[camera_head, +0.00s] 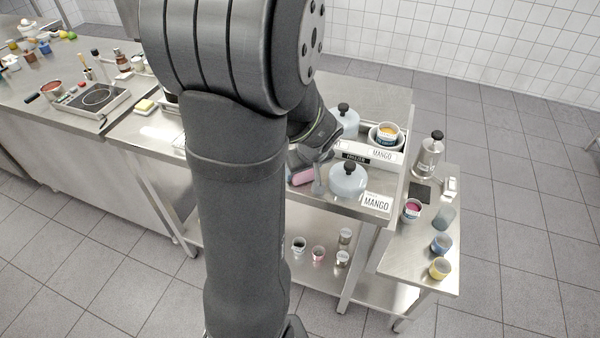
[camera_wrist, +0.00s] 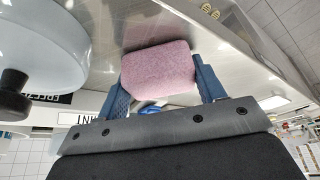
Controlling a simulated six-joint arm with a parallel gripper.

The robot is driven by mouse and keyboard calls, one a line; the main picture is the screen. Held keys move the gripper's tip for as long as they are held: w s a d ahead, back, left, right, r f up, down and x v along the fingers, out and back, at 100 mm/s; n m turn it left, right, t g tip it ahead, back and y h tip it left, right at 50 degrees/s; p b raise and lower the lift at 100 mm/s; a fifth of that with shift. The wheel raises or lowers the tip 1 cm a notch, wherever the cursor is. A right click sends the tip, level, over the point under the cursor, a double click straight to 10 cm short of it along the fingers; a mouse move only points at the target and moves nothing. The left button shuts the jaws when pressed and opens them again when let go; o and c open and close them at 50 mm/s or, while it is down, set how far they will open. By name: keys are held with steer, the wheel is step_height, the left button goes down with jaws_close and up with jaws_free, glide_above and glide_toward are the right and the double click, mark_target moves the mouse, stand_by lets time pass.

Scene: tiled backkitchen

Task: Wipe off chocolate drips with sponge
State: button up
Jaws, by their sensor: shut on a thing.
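A pink sponge (camera_head: 302,177) is at the front left of the steel table (camera_head: 375,100), left of a pale domed lid. My gripper (camera_head: 312,160) is shut on it, partly hidden behind my own arm. In the wrist view the sponge (camera_wrist: 158,70) sits between the two blue fingers of my gripper (camera_wrist: 160,85), close to the steel surface; I cannot tell whether it touches. Small marks (camera_wrist: 210,11) show on the steel past the sponge; I cannot tell whether they are chocolate drips.
A pale lid with a black knob (camera_head: 348,181) stands just right of the sponge; another lid (camera_head: 343,119) is behind. A MANGO card (camera_head: 376,203) is at the front right corner.

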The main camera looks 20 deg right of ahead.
steer(key=shift+w+d+r, duration=0.2)
steer(key=shift+w+d, duration=1.4)
steer(key=shift+d, duration=0.05)
steer(key=shift+s+a+f, duration=0.2)
steer(key=shift+s+a, duration=0.4)
steer(key=shift+a, duration=0.05)
steer(key=shift+s+a, duration=2.15)
steer(key=shift+s+a+r, duration=0.1)
steer(key=shift+r, duration=0.05)
step_height(320, 180, up, 8)
